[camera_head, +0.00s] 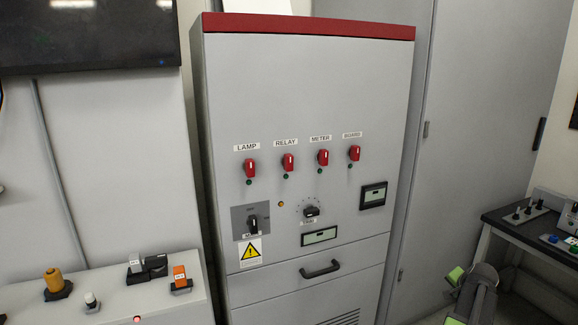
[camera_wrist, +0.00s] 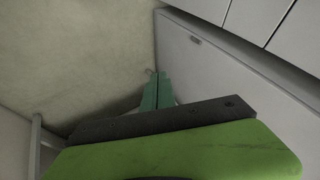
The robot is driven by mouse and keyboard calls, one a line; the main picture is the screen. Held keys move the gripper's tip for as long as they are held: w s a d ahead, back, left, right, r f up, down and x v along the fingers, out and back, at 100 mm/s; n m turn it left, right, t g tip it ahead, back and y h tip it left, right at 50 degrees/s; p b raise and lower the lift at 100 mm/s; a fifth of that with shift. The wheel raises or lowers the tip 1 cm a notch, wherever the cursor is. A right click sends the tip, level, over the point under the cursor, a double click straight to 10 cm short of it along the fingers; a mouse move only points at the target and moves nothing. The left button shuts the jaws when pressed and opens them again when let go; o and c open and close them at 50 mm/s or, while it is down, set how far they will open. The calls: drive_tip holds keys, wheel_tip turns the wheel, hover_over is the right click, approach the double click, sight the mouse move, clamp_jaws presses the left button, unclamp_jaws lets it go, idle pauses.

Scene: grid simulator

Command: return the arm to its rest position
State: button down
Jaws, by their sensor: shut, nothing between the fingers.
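My gripper (camera_wrist: 155,76) shows in the wrist view with its two green fingers together and nothing between them. It points past the lower edge of a grey cabinet toward pale floor, and touches nothing that I can make out. In the head view, part of my arm with green and grey pieces shows at the lower right, in front of the grey cabinet and beside the dark-topped bench. The fingertips cannot be clearly told apart there.
A grey control cabinet (camera_head: 300,90) with red switches and a drawer handle (camera_head: 320,269) stands in the middle. A tall grey cabinet (camera_head: 490,110) stands to its right. A dark-topped bench (camera_head: 530,232) is at the right, and a console (camera_head: 165,300) with knobs at lower left.

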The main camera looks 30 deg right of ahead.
drive_tip(key=w+a+r+n+t+y+p, duration=0.1)
drive_tip(key=w+a+r+n+p, duration=0.1)
drive_tip(key=w+a, duration=0.85)
drive_tip(key=w+a+r+n+t+y+p, duration=0.1)
drive_tip(key=w+a+r+n+p, duration=0.15)
drive_tip(key=w+a, duration=0.8)
drive_tip(key=w+a+r+n+y+p, duration=0.1)
drive_tip(key=w+a+n, duration=0.1)
drive_tip(key=w+a, duration=0.5)
drive_tip(key=w+a+n+y+p, duration=0.15)
drive_tip(key=w+a, duration=0.35)
drive_tip(key=a, duration=0.5)
drive_tip(key=s+a+r+n+g+y+p, duration=0.1)
drive_tip(key=a+n+g+p, duration=0.15)
drive_tip(key=a, duration=1.05)
drive_tip(key=s+a+r+n+g+y+p, duration=0.1)
drive_tip(key=a+n, duration=0.3)
drive_tip(key=a, duration=1)
drive_tip(key=s+a+f+n+g+h, duration=0.1)
drive_tip(key=s+a+n+g, duration=0.2)
drive_tip(key=s, duration=0.7)
drive_tip(key=shift+s+a+f+g, duration=0.2)
drive_tip(key=shift+s+a+g, duration=0.05)
drive_tip(key=shift+a+g, duration=0.1)
drive_tip(key=shift+n, duration=0.25)
